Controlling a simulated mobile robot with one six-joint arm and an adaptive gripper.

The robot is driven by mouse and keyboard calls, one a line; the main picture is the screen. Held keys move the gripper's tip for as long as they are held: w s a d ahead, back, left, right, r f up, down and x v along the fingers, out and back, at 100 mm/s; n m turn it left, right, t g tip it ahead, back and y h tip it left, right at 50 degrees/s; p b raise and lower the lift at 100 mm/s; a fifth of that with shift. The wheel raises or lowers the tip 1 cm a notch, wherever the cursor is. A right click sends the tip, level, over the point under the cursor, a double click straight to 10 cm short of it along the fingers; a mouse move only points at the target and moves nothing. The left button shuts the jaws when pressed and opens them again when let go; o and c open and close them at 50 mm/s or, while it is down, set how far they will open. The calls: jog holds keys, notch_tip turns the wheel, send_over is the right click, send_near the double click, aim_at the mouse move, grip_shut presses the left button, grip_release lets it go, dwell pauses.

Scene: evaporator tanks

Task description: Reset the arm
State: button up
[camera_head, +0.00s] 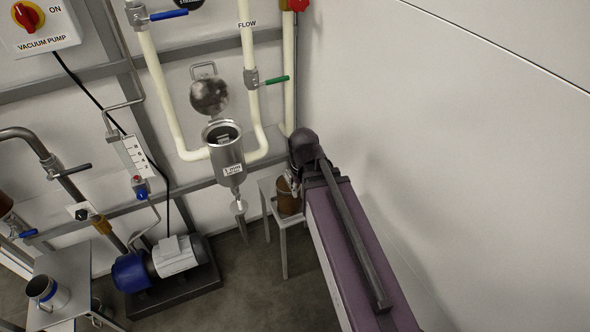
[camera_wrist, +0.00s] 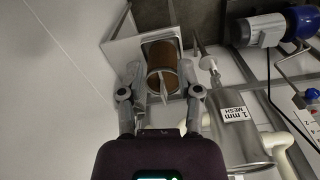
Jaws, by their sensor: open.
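My arm runs up the right part of the head view, and my gripper (camera_head: 294,180) is at its far end, partly hidden by the wrist. In the wrist view my gripper (camera_wrist: 161,72) is open, with its two fingers spread apart. A brown cylindrical container (camera_head: 288,198) stands on a small white stand (camera_head: 268,190) beside and below my gripper. The brown container (camera_wrist: 162,62) also shows between and beyond the fingers in the wrist view. Whether a finger touches it, I cannot tell.
A steel strainer housing (camera_head: 227,158) marked "1 MM MESH" hangs left of my gripper, with a round lid (camera_head: 209,96) above it. Cream pipes (camera_head: 165,95) run up the wall. A blue and grey pump (camera_head: 160,263) sits on the floor. A bare wall (camera_head: 460,150) is close on the right.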

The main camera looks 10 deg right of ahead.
jog(key=shift+s, duration=0.9)
notch_tip(320, 180, up, 3)
jog(key=p, duration=0.3)
jog(key=shift+c, duration=0.3)
dwell(0.5)
